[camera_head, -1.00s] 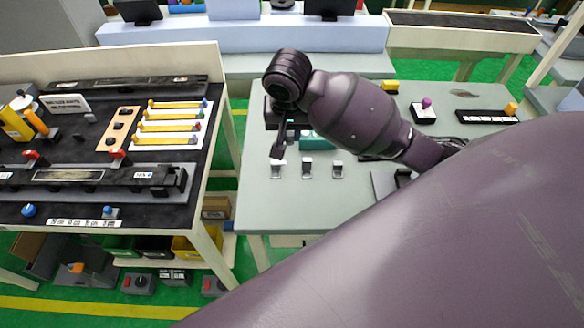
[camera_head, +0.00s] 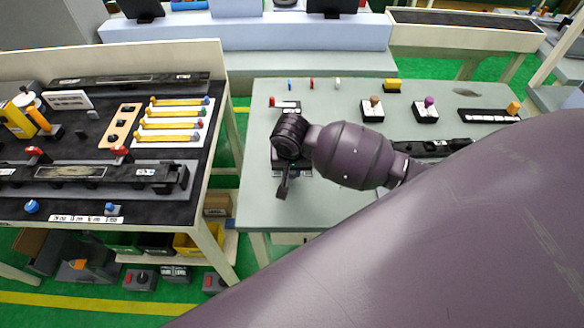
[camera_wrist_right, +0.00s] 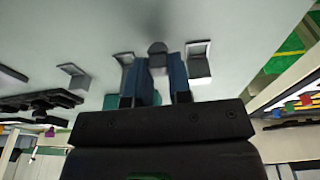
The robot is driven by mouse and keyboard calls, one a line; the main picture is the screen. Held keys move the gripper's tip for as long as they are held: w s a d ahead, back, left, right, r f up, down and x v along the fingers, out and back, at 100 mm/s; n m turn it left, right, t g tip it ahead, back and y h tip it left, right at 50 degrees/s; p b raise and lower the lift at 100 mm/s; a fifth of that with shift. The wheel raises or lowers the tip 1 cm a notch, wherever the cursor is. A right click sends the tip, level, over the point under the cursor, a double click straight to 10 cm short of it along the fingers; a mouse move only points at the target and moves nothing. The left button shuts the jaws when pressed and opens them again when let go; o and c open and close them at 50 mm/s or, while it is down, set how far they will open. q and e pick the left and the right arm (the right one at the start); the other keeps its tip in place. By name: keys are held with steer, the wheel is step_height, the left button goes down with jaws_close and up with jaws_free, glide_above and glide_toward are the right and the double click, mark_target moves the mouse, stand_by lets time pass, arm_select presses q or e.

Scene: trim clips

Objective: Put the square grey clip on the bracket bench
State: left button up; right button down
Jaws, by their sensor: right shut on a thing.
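My right gripper (camera_head: 283,192) hangs low over the front left of the grey-green bench (camera_head: 262,205), fingers pointing down. In the right wrist view its two blue fingers (camera_wrist_right: 160,72) are shut on a small dark grey clip (camera_wrist_right: 157,48); its exact shape is hard to tell. Several small square grey brackets stand on the bench: one left of the fingers (camera_wrist_right: 124,62), one right of them (camera_wrist_right: 198,62), one farther left (camera_wrist_right: 73,73). In the head view my arm and gripper hide these brackets. I cannot tell whether the clip touches the bench. My left gripper is not in view.
Toward the back of the bench are knobbed blocks (camera_head: 373,108) (camera_head: 425,110), a yellow block (camera_head: 392,85) and a small red-knobbed tray (camera_head: 285,105). A dark table (camera_head: 100,125) with yellow bars (camera_head: 170,125) stands left, across a gap. The bench's front left corner is clear.

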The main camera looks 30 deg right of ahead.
steer(key=shift+f, duration=0.2)
steer(key=shift+f, duration=0.1)
steer(key=c, duration=1)
jaws_free()
steer(key=shift+c, duration=0.2)
step_height(320, 180, up, 12)
steer(key=s+a, duration=0.1)
steer(key=shift+s+a, duration=0.2)
steer(key=shift+s, duration=0.15)
steer(key=shift+s, duration=0.1)
